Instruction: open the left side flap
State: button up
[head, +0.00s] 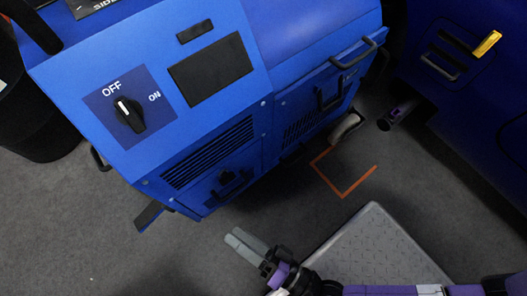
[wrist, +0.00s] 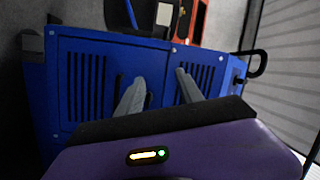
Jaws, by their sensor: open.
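A blue cabinet (head: 200,110) fills the upper middle of the head view. Its near side has a left panel with a slotted vent (head: 207,152) and a black handle (head: 228,182), and a right panel with another vent and a black handle (head: 325,97). I cannot tell for sure which panel is the left side flap; both look closed. My gripper (head: 234,238) is open and empty, low in front of the cabinet, apart from it. In the wrist view my gripper (wrist: 161,74) points at the blue vented side (wrist: 65,100); its left finger partly hides a dark handle.
The cabinet top has a black OFF/ON knob (head: 129,114) and a dark screen (head: 210,69). A grey textured plate (head: 370,250) lies right of my gripper. Orange floor marks (head: 343,194) lie beyond. Dark blue equipment (head: 455,95) stands at right. Floor at lower left is clear.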

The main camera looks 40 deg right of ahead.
jog(key=d+f+m+h, duration=0.5)
jog(key=d+f+m, duration=0.1)
jog(key=f+m, duration=0.25)
jog(key=w, duration=1.1)
jog(key=shift+b, duration=0.3)
jog(key=shift+w+d+n, duration=0.1)
jog(key=shift+n, duration=0.15)
jog(key=shift+c, duration=0.2)
grip_shut()
